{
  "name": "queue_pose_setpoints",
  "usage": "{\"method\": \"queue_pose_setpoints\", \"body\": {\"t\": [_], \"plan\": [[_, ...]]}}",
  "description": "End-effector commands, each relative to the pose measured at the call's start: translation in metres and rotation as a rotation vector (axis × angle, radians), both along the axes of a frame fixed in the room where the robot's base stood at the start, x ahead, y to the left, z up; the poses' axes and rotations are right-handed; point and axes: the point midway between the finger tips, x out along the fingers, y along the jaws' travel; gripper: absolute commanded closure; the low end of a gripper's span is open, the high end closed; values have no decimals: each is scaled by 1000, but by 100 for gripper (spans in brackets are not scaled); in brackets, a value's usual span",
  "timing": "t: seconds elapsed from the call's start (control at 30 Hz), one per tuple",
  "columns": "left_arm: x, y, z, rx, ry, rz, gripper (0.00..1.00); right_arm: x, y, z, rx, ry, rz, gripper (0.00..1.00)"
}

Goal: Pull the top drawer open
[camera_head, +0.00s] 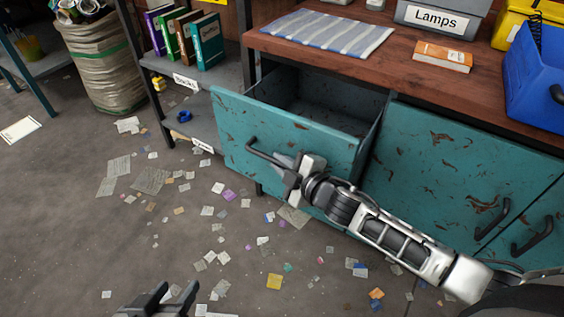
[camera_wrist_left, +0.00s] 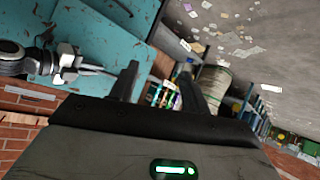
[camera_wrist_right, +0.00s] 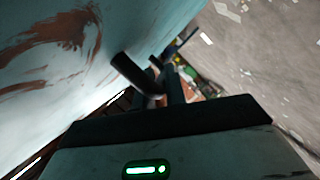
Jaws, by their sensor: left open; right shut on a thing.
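The top drawer (camera_head: 285,140) is a teal, scratched, rust-marked front that stands well out from the cabinet; its dark, empty-looking inside shows behind the front. My right gripper (camera_head: 285,168) is shut on the dark bar handle (camera_head: 262,153) of this drawer, near its right end. The handle also shows between the fingers in the right wrist view (camera_wrist_right: 138,76), close to the teal front. My left gripper (camera_head: 174,291) is open and empty at the bottom edge of the head view, over the floor, apart from the drawer. Its spread fingers show in the left wrist view (camera_wrist_left: 157,78).
Teal cabinet doors (camera_head: 455,180) with dark handles lie right of the drawer. The wooden top (camera_head: 380,62) bears a striped cloth, a book, a Lamps box and a blue bin (camera_head: 535,90). A bookshelf and a waste sack (camera_head: 105,65) stand left. Paper scraps litter the open floor.

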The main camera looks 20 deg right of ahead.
Motion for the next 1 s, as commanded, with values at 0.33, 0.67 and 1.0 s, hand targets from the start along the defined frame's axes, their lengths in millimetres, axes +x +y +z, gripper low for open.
{"method": "queue_pose_setpoints", "body": {"t": [0.33,0.67,1.0], "plan": [[-6,6,-8,29,62,1,53,-46,59,-1,10,6,3,100],[-2,6,-4,24,52,8,53,-53,68,0,3,2,0,100],[-2,5,-2,22,46,8,53,-53,67,0,1,2,-1,66]]}}
